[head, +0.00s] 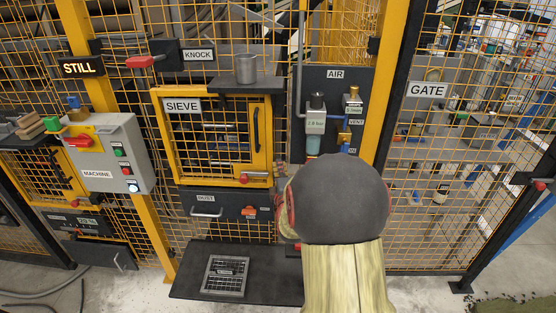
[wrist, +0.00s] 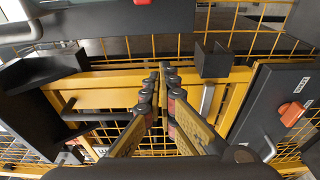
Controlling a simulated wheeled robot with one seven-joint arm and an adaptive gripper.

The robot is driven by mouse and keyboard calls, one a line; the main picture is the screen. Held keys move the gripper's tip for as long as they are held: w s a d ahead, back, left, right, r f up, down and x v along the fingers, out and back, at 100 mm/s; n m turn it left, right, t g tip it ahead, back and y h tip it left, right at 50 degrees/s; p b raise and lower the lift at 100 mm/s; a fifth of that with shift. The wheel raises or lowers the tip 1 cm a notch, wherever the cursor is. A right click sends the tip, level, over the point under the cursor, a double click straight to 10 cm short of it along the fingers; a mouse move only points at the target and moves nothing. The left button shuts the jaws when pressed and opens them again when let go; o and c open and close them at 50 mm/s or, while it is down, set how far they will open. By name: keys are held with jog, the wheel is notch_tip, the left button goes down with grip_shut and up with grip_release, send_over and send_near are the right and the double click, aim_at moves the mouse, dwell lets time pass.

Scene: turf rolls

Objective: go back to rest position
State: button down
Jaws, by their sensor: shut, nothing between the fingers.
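My gripper (wrist: 163,72) shows in the wrist view with its two fingers together at the tips and nothing between them. It points at a yellow frame (wrist: 105,80) with wire mesh. I cannot tell whether the fingertips touch anything. In the head view my own arm, a dark rounded joint above a pale yellow link, covers the lower right middle and hides the gripper. The arm is in front of the panel between the sieve door (head: 178,145) and the gate (head: 430,150).
The sieve door looks closed, with the dust drawer (head: 212,207) below it and a grate (head: 226,276) on a dark floor plate. A metal cup (head: 246,68) stands on the shelf above. The air valves (head: 316,115) are just behind my arm. The grey machine box (head: 108,155) is at left.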

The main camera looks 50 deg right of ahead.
jog(key=v, duration=0.7)
